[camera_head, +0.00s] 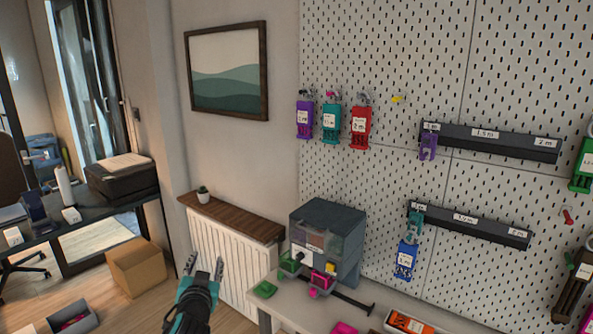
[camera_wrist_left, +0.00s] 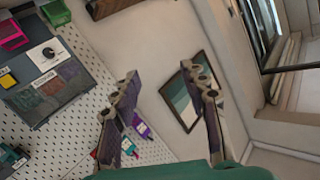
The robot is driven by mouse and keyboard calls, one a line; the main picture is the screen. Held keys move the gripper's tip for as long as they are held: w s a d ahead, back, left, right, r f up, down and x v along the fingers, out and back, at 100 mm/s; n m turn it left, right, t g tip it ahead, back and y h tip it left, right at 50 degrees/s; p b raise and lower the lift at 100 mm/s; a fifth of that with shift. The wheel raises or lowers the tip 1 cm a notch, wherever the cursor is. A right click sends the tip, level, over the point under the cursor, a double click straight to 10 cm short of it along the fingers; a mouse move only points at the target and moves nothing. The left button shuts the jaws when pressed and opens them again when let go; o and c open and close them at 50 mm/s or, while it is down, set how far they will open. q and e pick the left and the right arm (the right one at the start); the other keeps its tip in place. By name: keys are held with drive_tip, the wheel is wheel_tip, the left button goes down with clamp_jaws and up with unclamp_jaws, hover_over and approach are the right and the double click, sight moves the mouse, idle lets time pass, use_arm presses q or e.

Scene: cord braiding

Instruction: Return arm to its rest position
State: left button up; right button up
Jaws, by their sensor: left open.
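My left gripper (camera_head: 204,267) is open and empty, raised in front of the white radiator (camera_head: 228,258) at the lower left of the head view. In the left wrist view its two fingers (camera_wrist_left: 165,95) are spread apart with nothing between them but the wall and picture frame beyond. My right gripper is not in view.
A grey braiding machine (camera_head: 325,240) stands on the workbench (camera_head: 375,310), right of my left gripper. A pegboard (camera_head: 390,60) holds purple, teal and red hangers and two black rails. A cardboard box (camera_head: 138,266) sits on the floor at left. A framed picture (camera_head: 227,72) hangs above.

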use_arm(q)
drive_tip(key=s+d+f+g+h, duration=0.1)
drive_tip(key=s+f+g, duration=0.2)
drive_tip(key=s, duration=0.6)
drive_tip(key=s+d+f+n+g, duration=0.1)
drive_tip(key=s+d+f+g, duration=0.1)
drive_tip(key=s+f, duration=0.5)
drive_tip(key=s+d+f+n+g+h, duration=0.1)
drive_tip(key=s+f+g, duration=0.3)
drive_tip(key=s, duration=0.8)
drive_tip(key=shift+s+d+f+h, duration=0.15)
drive_tip(key=shift+d+f+h, duration=0.15)
drive_tip(key=shift+d+f, duration=0.4)
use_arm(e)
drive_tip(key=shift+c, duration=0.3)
